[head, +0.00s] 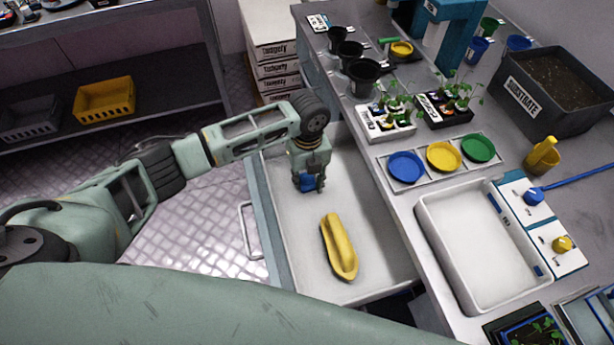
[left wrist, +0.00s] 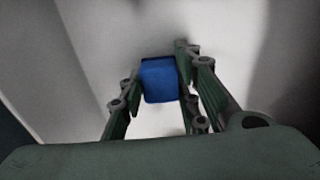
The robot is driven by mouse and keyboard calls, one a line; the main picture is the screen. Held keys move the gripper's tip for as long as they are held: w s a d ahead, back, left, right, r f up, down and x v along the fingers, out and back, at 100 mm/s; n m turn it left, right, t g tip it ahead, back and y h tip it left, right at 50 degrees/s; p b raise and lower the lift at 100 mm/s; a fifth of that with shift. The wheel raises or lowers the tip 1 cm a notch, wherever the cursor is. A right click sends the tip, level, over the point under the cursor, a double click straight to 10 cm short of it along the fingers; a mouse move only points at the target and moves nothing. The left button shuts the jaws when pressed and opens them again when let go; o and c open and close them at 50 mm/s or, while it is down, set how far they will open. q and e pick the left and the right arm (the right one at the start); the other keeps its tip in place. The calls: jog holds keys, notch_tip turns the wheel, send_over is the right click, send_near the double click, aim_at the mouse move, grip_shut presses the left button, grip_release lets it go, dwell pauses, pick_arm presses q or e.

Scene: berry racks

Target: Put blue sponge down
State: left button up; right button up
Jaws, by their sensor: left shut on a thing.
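The blue sponge (head: 307,183) is between the fingers of my left gripper (head: 309,180). In the left wrist view the sponge (left wrist: 160,79) is a blue block with a finger on each side, and my left gripper (left wrist: 159,85) is shut on it. The gripper points down inside the open white drawer (head: 290,235), toward its far end. I cannot tell whether the sponge touches the drawer floor. My right gripper is not in view.
A yellow boat-shaped scoop (head: 339,247) lies in the drawer, nearer than the sponge. The counter right of the drawer holds a white tray (head: 480,300), blue, yellow and green dishes, black pots and a substrate box (head: 510,95). The drawer floor around the scoop is clear.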

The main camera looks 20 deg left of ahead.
aim_at(308, 177)
pick_arm(q)
jog(key=shift+f, duration=0.1)
jog(key=o, duration=1.2)
notch_tip(308, 177, up, 12)
jog(key=shift+w+r, duration=0.2)
